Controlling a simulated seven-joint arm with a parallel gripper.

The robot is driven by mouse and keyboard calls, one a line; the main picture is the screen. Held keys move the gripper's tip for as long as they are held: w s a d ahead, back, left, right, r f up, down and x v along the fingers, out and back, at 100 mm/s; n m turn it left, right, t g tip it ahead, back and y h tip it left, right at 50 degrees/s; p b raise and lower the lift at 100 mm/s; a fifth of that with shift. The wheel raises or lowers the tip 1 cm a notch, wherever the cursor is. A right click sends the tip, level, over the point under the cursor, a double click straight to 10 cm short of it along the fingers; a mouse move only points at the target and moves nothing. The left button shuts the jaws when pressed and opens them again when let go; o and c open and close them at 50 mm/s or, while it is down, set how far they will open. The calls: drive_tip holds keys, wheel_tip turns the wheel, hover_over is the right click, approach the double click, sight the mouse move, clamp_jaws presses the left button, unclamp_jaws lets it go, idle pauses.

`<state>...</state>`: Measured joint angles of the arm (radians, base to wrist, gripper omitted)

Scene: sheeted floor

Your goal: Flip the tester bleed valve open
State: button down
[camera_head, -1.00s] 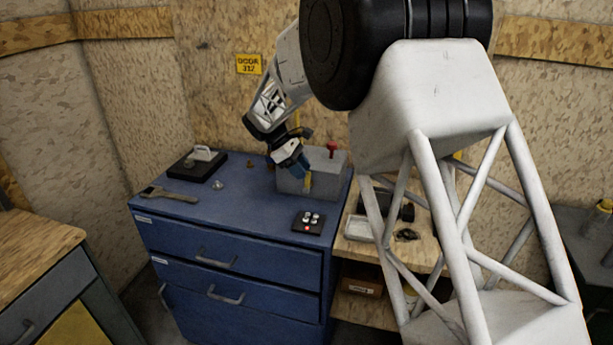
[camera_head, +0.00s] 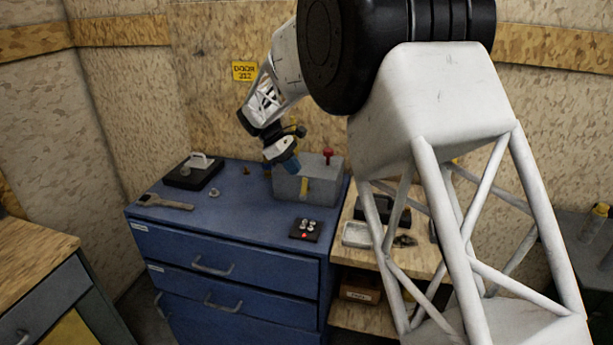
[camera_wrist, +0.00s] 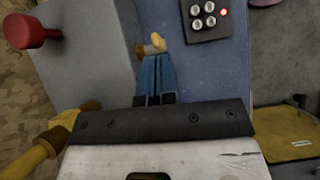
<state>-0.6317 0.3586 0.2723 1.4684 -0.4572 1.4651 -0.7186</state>
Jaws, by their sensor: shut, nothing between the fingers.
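The tester is a grey box (camera_head: 325,185) at the back right of the blue cabinet top, with a red knob (camera_head: 328,154) on it. A yellow lever (camera_head: 304,188), apparently the bleed valve, shows upright against its front face. In the wrist view the lever's yellow end (camera_wrist: 158,42) and a brass stub lie just beyond my fingertips, beside the grey box wall (camera_wrist: 85,65). My gripper (camera_head: 293,168) has blue fingers, shut and empty, at the box's front left. The fingers also show in the wrist view (camera_wrist: 155,65). Whether they touch the lever cannot be told.
A black panel (camera_head: 294,234) with silver buttons and a red light lies in front of the box. A wrench (camera_head: 165,203) and a black block with a handle (camera_head: 182,178) lie to the left. A wooden shelf (camera_head: 425,255) with trays stands at right.

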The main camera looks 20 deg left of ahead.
sight(305, 186)
drive_tip(key=d+r+m+y, duration=0.2)
drive_tip(key=d+m+y, duration=0.4)
drive_tip(key=d+m, duration=0.1)
drive_tip(key=d+r+m+y, duration=0.2)
drive_tip(key=d+m+y, duration=0.4)
drive_tip(key=m, duration=0.4)
drive_tip(key=shift+d+r, duration=0.4)
drive_tip(key=shift+d, duration=0.45)
drive_tip(key=shift+f, duration=0.1)
drive_tip(key=a+f, duration=0.8)
drive_tip(key=shift+f, duration=0.25)
drive_tip(key=shift+a, duration=0.1)
